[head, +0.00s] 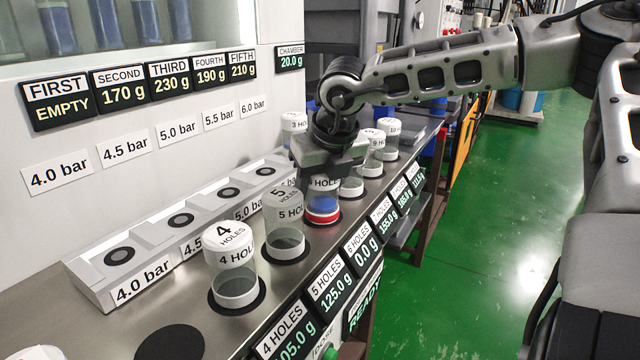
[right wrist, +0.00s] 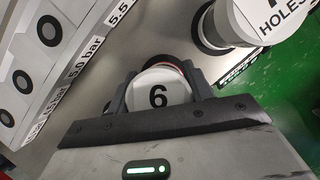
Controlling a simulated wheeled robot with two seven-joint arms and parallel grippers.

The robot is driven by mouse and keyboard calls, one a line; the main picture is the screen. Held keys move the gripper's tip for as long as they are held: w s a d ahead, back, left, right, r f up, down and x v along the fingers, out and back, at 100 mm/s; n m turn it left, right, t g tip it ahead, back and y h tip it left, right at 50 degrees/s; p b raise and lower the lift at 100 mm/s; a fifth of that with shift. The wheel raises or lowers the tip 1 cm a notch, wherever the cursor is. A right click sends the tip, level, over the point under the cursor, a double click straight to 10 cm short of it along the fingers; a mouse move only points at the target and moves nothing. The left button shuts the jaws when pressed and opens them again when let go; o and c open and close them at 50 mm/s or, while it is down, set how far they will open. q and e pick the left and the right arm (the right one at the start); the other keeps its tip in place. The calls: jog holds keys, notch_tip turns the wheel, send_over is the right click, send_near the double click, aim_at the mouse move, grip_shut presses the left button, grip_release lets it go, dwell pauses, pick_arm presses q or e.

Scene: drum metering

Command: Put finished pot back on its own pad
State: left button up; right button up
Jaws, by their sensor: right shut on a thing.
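My right gripper (head: 330,170) is shut on the 6-hole pot (head: 323,204), a clear pot with blue contents and a red band near its base. In the right wrist view, its white lid marked 6 (right wrist: 158,97) sits between the two fingers. The pot is upright in the row, over the dark area at its spot. The gripper hides its upper part, and I cannot tell whether the base touches the pad. The 6 HOLES display (head: 362,247) in front reads 0.0 g. My left gripper is not in view.
The 5-hole pot (head: 284,228) and 4-hole pot (head: 232,268) stand on pads to the left. More pots (head: 372,150) stand close behind. An empty black pad (head: 170,342) lies at the front left. A sloped rack (head: 140,262) with pressure labels runs along the wall.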

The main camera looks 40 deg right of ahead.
jog(key=shift+r, duration=0.15)
jog(key=shift+f+b, duration=0.2)
jog(key=shift+b, duration=0.1)
jog(key=o, duration=1.1)
jog(key=shift+o, duration=0.2)
jog(key=shift+r+p, duration=0.3)
jog(key=shift+p, duration=0.15)
jog(key=v, duration=1.1)
jog(key=shift+s+r, duration=0.25)
jog(key=shift+r, duration=0.1)
jog(key=shift+a, duration=0.1)
